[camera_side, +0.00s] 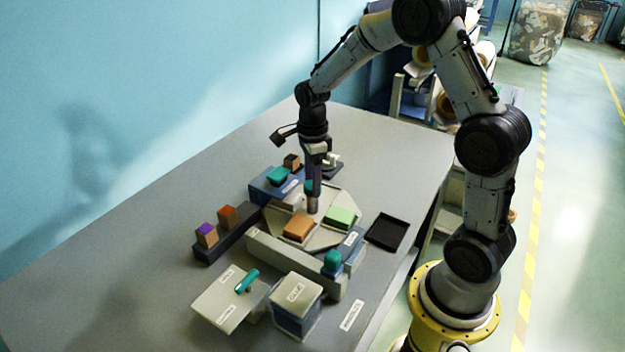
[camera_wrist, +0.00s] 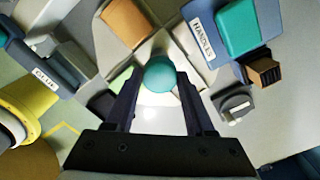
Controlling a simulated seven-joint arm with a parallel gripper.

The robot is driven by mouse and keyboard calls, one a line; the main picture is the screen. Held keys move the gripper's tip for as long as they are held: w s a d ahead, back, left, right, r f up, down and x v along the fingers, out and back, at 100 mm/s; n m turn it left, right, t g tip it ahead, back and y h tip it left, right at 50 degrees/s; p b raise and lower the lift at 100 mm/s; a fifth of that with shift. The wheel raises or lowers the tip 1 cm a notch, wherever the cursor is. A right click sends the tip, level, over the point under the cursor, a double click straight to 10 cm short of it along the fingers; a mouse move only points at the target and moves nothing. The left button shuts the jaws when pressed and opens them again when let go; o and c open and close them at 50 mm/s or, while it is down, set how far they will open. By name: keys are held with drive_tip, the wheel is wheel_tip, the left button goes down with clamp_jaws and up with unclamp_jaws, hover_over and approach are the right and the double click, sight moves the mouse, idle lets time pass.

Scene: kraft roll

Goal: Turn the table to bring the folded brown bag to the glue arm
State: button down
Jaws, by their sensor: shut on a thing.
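A grey turntable (camera_side: 318,234) with dividers stands mid-table. A brown block (camera_side: 298,228), which looks like the folded bag, lies in its near compartment; it also shows at the top of the wrist view (camera_wrist: 127,22). A green block (camera_side: 341,216) lies in the compartment to its right. My gripper (camera_side: 312,203) points down over the turntable's middle. In the wrist view its fingers (camera_wrist: 160,84) are shut on a round teal knob (camera_wrist: 160,70). A long beige bar (camera_side: 292,263) in front of the turntable may be the glue arm; I cannot tell.
A blue box with a teal top (camera_side: 278,175) is behind. A dark rack (camera_side: 226,246) with two brown blocks stands left. A black tray (camera_side: 387,231) lies right. A pale plate with a teal handle (camera_side: 222,306) is in front. The table's far left is clear.

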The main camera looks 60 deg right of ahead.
drive_tip(key=shift+r+m, duration=0.1)
drive_tip(key=shift+m, duration=0.4)
idle(0.3)
drive_tip(key=shift+c, duration=1.3)
unclamp_jaws()
wheel_tip(320, 180, up, 14)
